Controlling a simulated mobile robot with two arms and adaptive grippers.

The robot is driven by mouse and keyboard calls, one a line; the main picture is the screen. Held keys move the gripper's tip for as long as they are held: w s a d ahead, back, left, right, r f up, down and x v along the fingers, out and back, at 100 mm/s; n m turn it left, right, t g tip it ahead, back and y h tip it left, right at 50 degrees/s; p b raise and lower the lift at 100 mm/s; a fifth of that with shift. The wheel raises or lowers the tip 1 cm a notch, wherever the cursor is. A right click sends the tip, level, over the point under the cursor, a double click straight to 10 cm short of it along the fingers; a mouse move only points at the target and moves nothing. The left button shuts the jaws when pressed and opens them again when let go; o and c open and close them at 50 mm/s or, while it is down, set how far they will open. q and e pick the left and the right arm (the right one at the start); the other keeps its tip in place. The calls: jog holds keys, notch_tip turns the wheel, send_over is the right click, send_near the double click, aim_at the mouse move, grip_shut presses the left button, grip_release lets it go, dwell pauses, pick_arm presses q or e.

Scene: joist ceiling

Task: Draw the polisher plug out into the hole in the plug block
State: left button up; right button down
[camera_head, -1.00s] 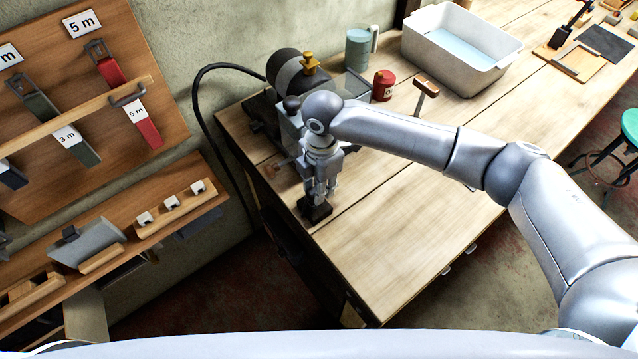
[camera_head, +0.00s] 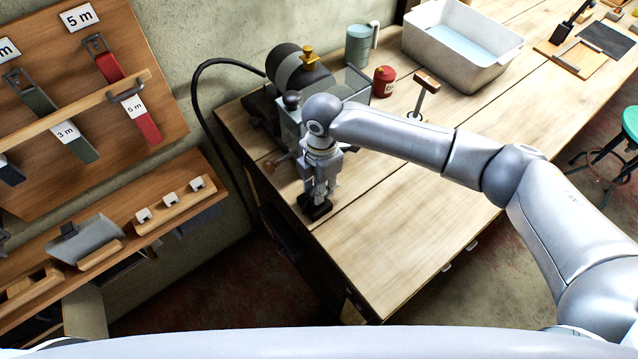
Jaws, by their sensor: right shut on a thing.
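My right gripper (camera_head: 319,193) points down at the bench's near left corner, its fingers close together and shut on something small. A small dark block (camera_head: 318,211), apparently the plug block, shows right under the fingertips. The fingers hide the plug and the hole, so I cannot tell how far the plug is in or out. The polisher (camera_head: 300,75), a dark and grey machine with a brass-coloured fitting on top, stands behind the gripper, partly covered by my wrist. My left gripper is not in view.
A black cable (camera_head: 197,105) arches from the polisher down the bench's left side. A red can (camera_head: 383,81), a grey-green mug (camera_head: 358,46), a wooden-headed tool (camera_head: 426,83) and a white basin (camera_head: 409,35) stand behind my right arm. The front of the bench (camera_head: 400,240) is clear.

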jog(key=shift+f, duration=0.35)
jog(key=c, duration=1.2)
grip_release()
jog(key=shift+w+r, duration=0.1)
jog(key=shift+o, duration=0.5)
notch_tip(320, 180, up, 16)
jog(key=p, duration=0.4)
jog(key=shift+d, duration=0.2)
